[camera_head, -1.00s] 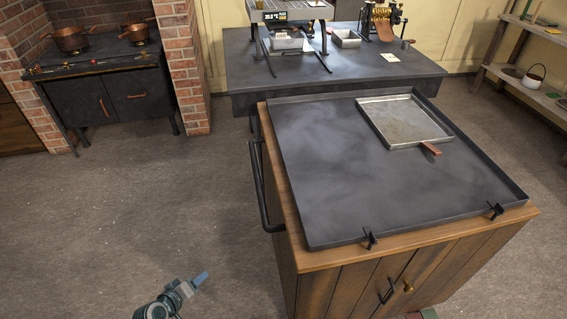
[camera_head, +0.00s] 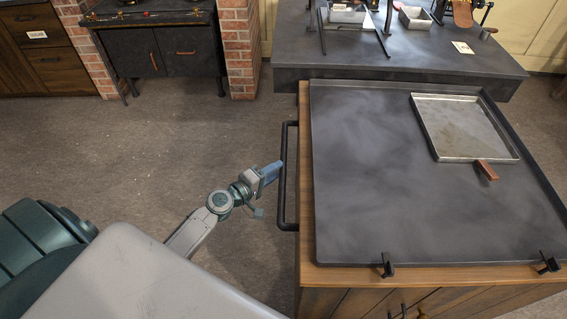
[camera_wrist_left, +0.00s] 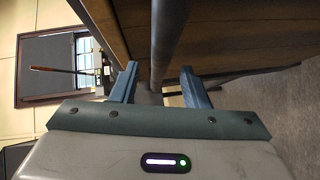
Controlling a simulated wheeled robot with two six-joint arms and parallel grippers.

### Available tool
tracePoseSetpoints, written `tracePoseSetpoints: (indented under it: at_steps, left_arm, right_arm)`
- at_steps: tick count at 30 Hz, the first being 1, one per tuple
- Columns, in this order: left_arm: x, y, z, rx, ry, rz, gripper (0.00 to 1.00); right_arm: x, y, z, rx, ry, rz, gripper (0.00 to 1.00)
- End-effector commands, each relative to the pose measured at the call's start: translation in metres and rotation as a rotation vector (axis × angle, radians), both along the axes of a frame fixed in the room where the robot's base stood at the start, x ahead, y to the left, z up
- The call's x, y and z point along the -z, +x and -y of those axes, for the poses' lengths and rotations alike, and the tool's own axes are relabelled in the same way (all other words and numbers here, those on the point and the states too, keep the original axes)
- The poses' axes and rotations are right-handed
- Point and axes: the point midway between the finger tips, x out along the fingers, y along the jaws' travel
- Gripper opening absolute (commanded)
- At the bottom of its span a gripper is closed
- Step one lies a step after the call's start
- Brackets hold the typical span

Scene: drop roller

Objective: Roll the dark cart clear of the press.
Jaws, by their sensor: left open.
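The cart is a wooden cabinet with a dark, rimmed top (camera_head: 380,190) at the right of the head view. A dark bar handle (camera_head: 284,200) runs along its left side; it also shows in the left wrist view (camera_wrist_left: 165,35). My left gripper (camera_head: 272,171) is at this handle, with its blue fingers open. In the left wrist view the bar runs in line with the gap between the fingers (camera_wrist_left: 158,78), apart from both. My right gripper is not in view. I cannot tell which machine on the rear table is the press; their tops are cut off.
A shallow metal tray (camera_head: 465,128) with a copper-coloured handle lies on the cart top. A dark table (camera_head: 420,60) stands close behind the cart. A dark stove (camera_head: 163,52) and a brick pillar (camera_head: 240,45) are at the back left. Floor left of the cart is open.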

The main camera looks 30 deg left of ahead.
Motion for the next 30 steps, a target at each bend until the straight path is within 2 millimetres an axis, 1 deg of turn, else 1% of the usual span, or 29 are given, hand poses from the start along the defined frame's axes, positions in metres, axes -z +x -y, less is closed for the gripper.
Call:
tracePoseSetpoints:
  at_steps: [1, 3, 9, 20, 21, 23, 24, 26, 27, 30]
  left_arm:
    - [-0.001, 0.009, 0.003, -0.002, -0.003, 0.001, 0.41]
    - [0.0, 0.019, 0.007, 0.0, -0.002, 0.0, 0.41]
    - [0.005, 0.037, 0.013, 0.0, 0.0, 0.0, 0.41]
    - [0.007, 0.04, 0.014, 0.0, 0.001, -0.001, 0.41]
    - [0.007, 0.04, 0.014, 0.001, 0.001, -0.001, 0.34]
    - [0.007, 0.04, 0.014, 0.0, 0.001, -0.001, 0.22]
    - [0.007, 0.04, 0.014, 0.001, 0.001, -0.001, 0.14]
    - [0.007, 0.04, 0.014, 0.0, 0.001, -0.001, 0.02]
    - [0.007, 0.04, 0.014, 0.0, 0.001, -0.001, 0.0]
    - [0.007, 0.04, 0.014, 0.001, 0.001, -0.001, 0.0]
  right_arm:
    - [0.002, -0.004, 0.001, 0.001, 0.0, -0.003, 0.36]
    - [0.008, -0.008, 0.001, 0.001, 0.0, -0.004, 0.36]
    - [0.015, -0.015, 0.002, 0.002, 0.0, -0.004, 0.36]
    - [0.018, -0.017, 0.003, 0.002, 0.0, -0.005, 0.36]
    - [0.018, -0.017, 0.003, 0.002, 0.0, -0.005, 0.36]
    - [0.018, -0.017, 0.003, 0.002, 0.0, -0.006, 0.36]
    - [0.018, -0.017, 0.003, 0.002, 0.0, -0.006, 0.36]
    - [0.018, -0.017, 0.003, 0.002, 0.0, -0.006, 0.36]
    - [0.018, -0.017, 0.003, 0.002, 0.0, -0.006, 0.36]
    - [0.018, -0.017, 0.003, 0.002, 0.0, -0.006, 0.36]
